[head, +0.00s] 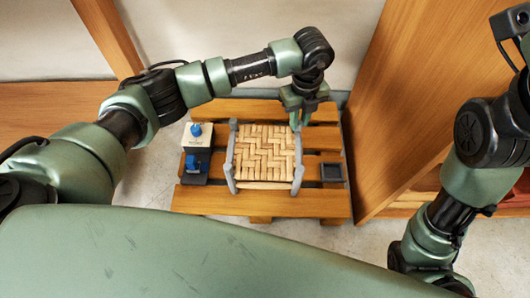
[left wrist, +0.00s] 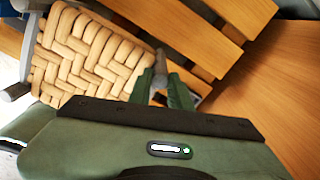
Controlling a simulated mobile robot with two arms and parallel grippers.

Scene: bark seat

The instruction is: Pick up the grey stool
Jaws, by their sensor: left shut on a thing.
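The grey stool (head: 264,152) stands on a wooden slatted pallet (head: 260,203). It has grey corner posts and a woven tan seat, which also fills the upper left of the left wrist view (left wrist: 85,50). My left gripper (head: 297,118) reaches down from above to the stool's far right corner. In the left wrist view my left gripper (left wrist: 163,80) has its two green fingers on either side of the grey post at that corner, shut on it. The grip itself is partly hidden by the fingers. The fingers of my right gripper are out of view.
Left of the stool on the pallet are a white block with a blue top (head: 198,137) and a dark blue block (head: 195,167). A small dark square tray (head: 331,173) lies to its right. A tall wooden panel (head: 410,100) stands close on the right.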

